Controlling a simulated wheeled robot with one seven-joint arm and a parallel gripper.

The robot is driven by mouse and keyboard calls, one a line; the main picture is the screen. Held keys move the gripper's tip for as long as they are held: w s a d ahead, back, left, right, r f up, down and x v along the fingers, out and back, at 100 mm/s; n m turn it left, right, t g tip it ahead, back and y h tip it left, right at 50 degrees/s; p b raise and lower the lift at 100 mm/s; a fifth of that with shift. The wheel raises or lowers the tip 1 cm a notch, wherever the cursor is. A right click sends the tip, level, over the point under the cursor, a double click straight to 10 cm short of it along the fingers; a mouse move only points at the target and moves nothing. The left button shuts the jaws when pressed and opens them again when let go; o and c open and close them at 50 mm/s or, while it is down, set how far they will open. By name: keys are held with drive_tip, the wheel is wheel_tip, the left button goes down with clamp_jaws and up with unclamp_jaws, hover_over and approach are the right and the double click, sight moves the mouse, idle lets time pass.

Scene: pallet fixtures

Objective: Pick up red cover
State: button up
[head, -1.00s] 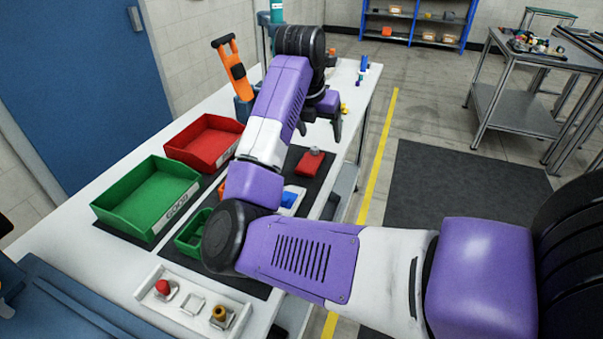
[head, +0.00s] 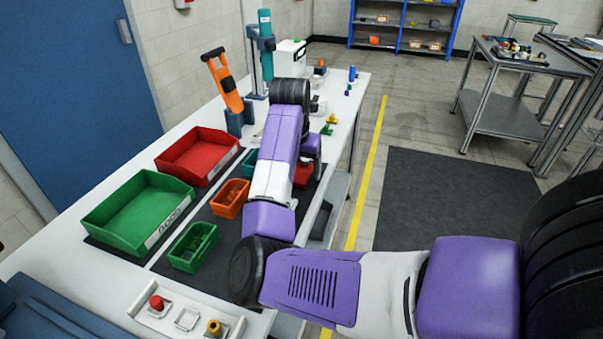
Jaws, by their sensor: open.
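The red cover (head: 303,175) lies on the dark mat on the workbench. It is partly hidden behind my purple and white forearm. My gripper (head: 312,168) points down right at the red cover, at its upper right side in the head view. The jaws are open, but the fingers are mostly hidden by the arm and the hand. I cannot tell whether they touch the cover.
A green bin (head: 128,228) and a red bin (head: 187,165) stand on the left of the bench. Small green (head: 182,262) and orange (head: 224,208) trays lie on the mat. An orange tool (head: 223,82) stands behind. A button panel (head: 140,312) is at the front.

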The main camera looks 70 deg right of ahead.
drive_tip(key=c, duration=1.5)
drive_tip(key=shift+o, duration=0.2)
drive_tip(key=shift+r, duration=0.1)
